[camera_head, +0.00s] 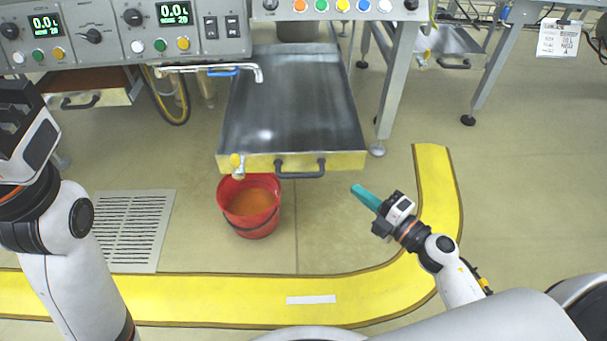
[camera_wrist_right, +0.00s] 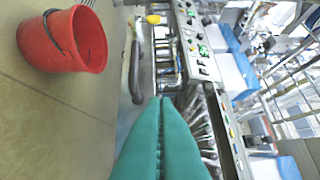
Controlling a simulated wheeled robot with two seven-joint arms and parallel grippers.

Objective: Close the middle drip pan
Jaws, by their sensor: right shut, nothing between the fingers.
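The middle drip pan (camera_head: 292,105) is a wide grey metal tray pulled out from under the control panel in the head view. Its yellow front (camera_head: 345,161) carries a dark handle (camera_head: 300,168) and a small tap at the left. My right gripper (camera_head: 358,190) has teal fingers, shut and empty, to the right of the pan's front and apart from the handle. In the right wrist view the same teal fingers (camera_wrist_right: 160,130) lie together. My left arm comes in at the left edge of the head view; its fingers are not visible.
A red bucket (camera_head: 249,207) with orange-brown liquid stands below the pan's front left. Another pan (camera_head: 95,90) is at the left and one (camera_head: 452,45) at the far right. A table leg (camera_head: 395,85) stands right of the middle pan. A floor grate (camera_head: 128,232) lies left.

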